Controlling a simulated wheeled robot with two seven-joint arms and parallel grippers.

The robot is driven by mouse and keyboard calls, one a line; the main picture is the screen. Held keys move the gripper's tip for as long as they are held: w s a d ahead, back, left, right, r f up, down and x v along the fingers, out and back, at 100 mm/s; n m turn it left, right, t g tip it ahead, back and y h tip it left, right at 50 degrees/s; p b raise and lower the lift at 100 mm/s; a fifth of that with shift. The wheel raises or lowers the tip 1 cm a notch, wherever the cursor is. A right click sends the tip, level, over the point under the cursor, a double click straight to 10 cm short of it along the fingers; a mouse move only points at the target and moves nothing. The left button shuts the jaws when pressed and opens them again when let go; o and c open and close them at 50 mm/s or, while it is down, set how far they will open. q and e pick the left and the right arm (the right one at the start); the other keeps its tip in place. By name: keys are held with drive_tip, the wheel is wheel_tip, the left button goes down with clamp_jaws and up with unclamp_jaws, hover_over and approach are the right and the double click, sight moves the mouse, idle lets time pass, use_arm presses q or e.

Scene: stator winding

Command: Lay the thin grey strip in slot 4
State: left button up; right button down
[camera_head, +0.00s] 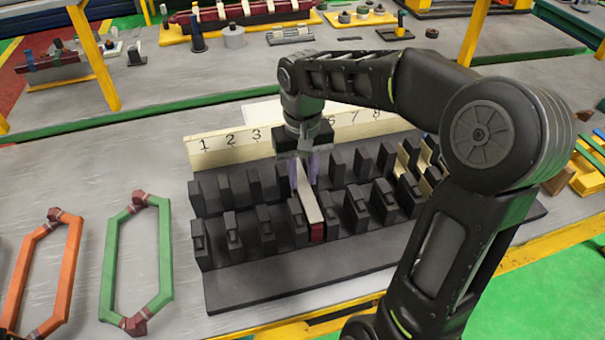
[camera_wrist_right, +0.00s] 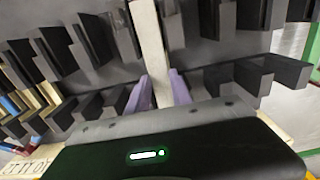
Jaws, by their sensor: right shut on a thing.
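The thin grey strip (camera_head: 311,204) is pale and long. In the head view it runs toward the front between two dark teeth, in line with the gap between the fourth and fifth front teeth. My right gripper (camera_head: 304,178) is shut on its back part with purple fingers. The strip also shows in the right wrist view (camera_wrist_right: 150,40), running up from between the fingers (camera_wrist_right: 160,88). The dark slotted block (camera_head: 290,283) holds the rows of teeth. I cannot tell how deep the strip sits. Labels 4 and 5 are hidden behind my gripper. My left gripper is out of view.
A dark red piece (camera_head: 317,232) sits under the strip's front end. A numbered board (camera_head: 225,150) stands behind the block. Pale pieces (camera_head: 408,160) sit in slots at the right. A green coil frame (camera_head: 110,265) and an orange one (camera_head: 22,265) lie at the left.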

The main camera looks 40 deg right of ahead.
sight(303, 184)
drive_tip(key=shift+f+b, duration=0.35)
drive_tip(key=shift+f, duration=0.1)
idle(0.5)
drive_tip(key=c, duration=1.1)
unclamp_jaws()
drive_tip(key=shift+o, duration=0.2)
drive_tip(key=shift+r, duration=0.15)
drive_tip(key=shift+r+p, duration=0.65)
wheel_tip(303, 184, up, 8)
drive_tip(key=p, duration=0.6)
drive_tip(key=shift+f, duration=0.25)
